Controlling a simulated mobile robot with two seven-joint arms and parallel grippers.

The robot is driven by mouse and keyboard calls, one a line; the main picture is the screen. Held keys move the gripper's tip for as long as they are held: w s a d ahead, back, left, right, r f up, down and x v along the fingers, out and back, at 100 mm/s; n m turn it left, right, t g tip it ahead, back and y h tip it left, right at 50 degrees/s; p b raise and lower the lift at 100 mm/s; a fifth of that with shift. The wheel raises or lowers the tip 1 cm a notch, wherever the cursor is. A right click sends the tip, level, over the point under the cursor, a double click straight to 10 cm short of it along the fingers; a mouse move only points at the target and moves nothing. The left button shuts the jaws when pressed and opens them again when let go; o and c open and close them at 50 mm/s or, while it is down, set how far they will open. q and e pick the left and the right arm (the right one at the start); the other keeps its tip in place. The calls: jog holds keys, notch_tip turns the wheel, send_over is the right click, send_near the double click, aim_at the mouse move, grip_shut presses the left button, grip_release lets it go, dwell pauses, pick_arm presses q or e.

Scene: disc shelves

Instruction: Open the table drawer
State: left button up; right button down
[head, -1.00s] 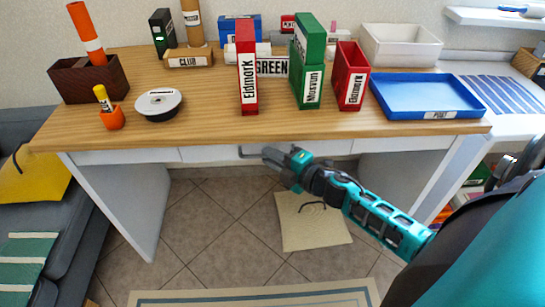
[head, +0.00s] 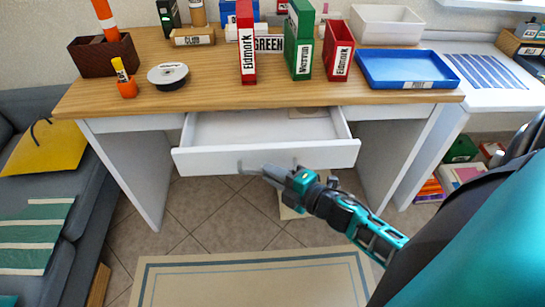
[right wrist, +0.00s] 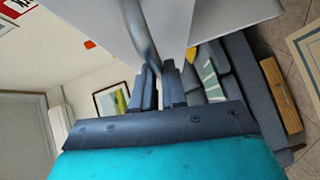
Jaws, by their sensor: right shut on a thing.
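The white table drawer (head: 215,161) is pulled out from under the wooden table top (head: 200,98). Its inside shows, mostly bare, with a small light brown thing at the back right. The grey bar handle (head: 243,172) is on the drawer front. My right gripper (head: 272,172) is shut on the handle near the middle of the front. In the right wrist view the handle (right wrist: 139,32) runs down between the fingers (right wrist: 158,72). My left gripper is not in view.
On the table stand a red box (head: 247,57), a green box (head: 301,45), a blue tray (head: 405,70) and a black-and-white disc (head: 168,75). A grey sofa (head: 85,220) is at the left. The tiled floor and a rug (head: 250,285) lie in front.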

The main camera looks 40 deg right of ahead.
jog(key=s+a, duration=0.3)
jog(key=s, duration=0.3)
jog(key=shift+s+a+p, duration=0.25)
jog(key=shift+a+p, duration=0.1)
jog(key=shift+a, duration=0.05)
jog(key=shift+f, duration=0.1)
jog(key=c, duration=1.2)
grip_release()
jog(key=shift+o, duration=0.2)
jog(key=v, duration=1.3)
